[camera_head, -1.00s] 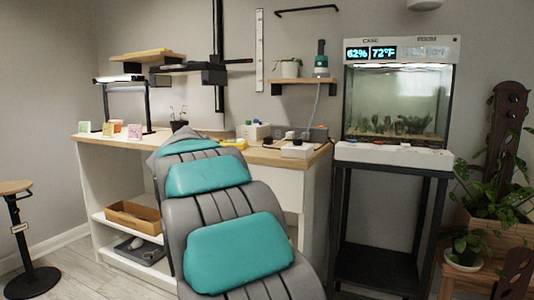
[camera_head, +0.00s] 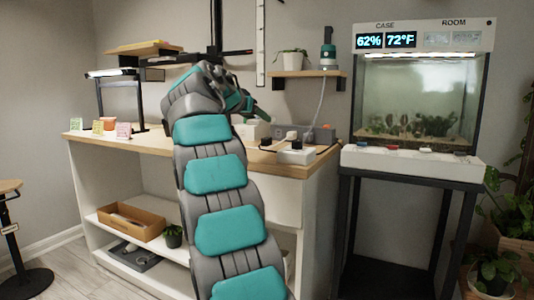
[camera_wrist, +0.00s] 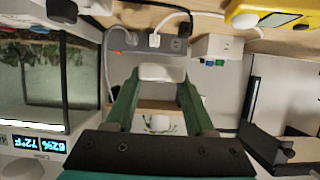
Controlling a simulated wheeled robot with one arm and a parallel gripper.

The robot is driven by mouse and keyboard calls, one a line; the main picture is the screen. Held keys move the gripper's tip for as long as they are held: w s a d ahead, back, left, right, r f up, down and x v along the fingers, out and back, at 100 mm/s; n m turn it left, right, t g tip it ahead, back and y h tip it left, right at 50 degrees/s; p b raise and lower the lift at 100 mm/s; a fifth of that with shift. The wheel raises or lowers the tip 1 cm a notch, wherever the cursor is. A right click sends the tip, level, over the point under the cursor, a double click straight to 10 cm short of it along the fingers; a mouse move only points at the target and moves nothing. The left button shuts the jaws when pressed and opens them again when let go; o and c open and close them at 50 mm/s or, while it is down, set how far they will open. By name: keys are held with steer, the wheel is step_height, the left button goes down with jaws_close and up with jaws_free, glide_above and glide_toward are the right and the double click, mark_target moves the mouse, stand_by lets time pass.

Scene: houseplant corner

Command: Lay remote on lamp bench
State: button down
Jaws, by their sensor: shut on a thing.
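In the wrist view a small white object, apparently the remote (camera_wrist: 162,73), sits between the tips of my gripper's green fingers (camera_wrist: 160,82). My gripper (camera_head: 246,104) is shut on it. In the head view the remote cannot be made out behind the gripper and arm. The lamp bench (camera_head: 150,143) has a light wooden top and white body. A black-framed lamp (camera_head: 115,78) stands at its left end. My gripper is raised above the right half of the bench.
A power strip and white plug box (camera_head: 296,155) with cords occupy the bench's right end. A yellow device (camera_wrist: 268,16) shows in the wrist view. A terrarium (camera_head: 420,95) stands right. Bare wood lies left of my arm.

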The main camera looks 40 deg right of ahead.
mark_target(257, 158)
steer(key=shift+f+b, duration=1.25)
steer(key=shift+f, duration=3.65)
steer(key=shift+f, duration=0.2)
steer(key=shift+c, duration=1.3)
jaws_free()
steer(key=shift+r, duration=0.1)
steer(key=shift+r, duration=0.1)
steer(key=shift+s+a+r, duration=0.1)
steer(key=shift+a, duration=0.1)
steer(key=v, duration=1.1)
steer(key=shift+s+a, duration=0.15)
steer(key=shift+a, duration=0.15)
